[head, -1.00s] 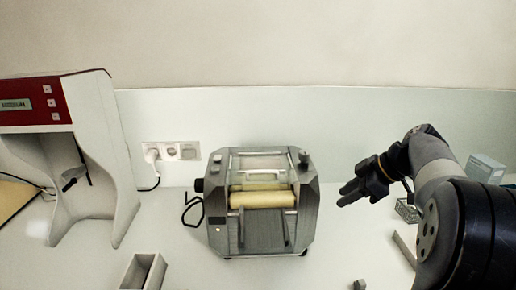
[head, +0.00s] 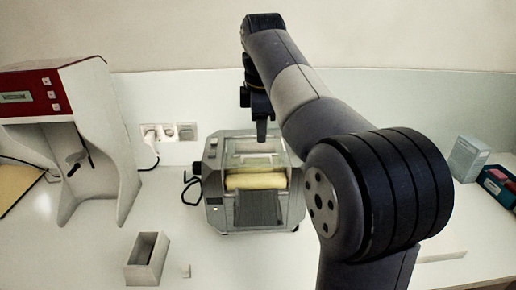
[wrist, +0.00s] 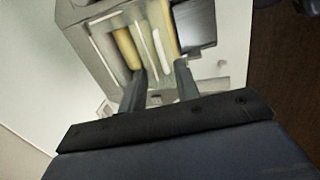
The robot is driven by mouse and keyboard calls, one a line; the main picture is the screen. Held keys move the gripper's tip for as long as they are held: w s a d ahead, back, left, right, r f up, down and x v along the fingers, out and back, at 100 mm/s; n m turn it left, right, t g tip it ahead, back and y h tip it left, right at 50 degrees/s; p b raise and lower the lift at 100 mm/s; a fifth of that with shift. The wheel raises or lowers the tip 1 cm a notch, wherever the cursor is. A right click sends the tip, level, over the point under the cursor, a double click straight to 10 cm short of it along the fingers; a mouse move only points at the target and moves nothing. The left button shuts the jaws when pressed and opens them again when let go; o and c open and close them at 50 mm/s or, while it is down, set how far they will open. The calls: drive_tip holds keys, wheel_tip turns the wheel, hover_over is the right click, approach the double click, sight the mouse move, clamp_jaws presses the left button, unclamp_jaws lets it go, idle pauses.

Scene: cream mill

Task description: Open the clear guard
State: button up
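The mill (head: 218,212) is a grey metal machine with cream rollers (head: 255,181) in the middle of the bench. Its clear guard (head: 240,162) is a see-through panel with a pale bar, lying over the rollers at the back. My gripper (head: 262,138) points down above the back of the mill, near the guard. In the wrist view my gripper (wrist: 160,70) shows two dark fingers spread apart with nothing held between them. The rollers (wrist: 127,48) show beyond the fingertips. Whether a finger touches the guard cannot be told.
A red and white machine (head: 90,110) stands at the left. Wall sockets (head: 168,132) with a plugged cable are behind. A grey open box (head: 147,262) and a small block (head: 186,271) lie in front. A pale carton (head: 467,158) and a blue crate (head: 496,188) are at the right.

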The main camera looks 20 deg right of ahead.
sight(261, 164)
drive_tip(key=f, duration=0.3)
drive_tip(key=w+f, duration=0.1)
drive_tip(key=f, duration=0.2)
drive_tip(key=shift+w+d+f, duration=0.15)
drive_tip(key=shift+f, duration=0.25)
drive_tip(key=shift+c, duration=0.5)
clamp_jaws()
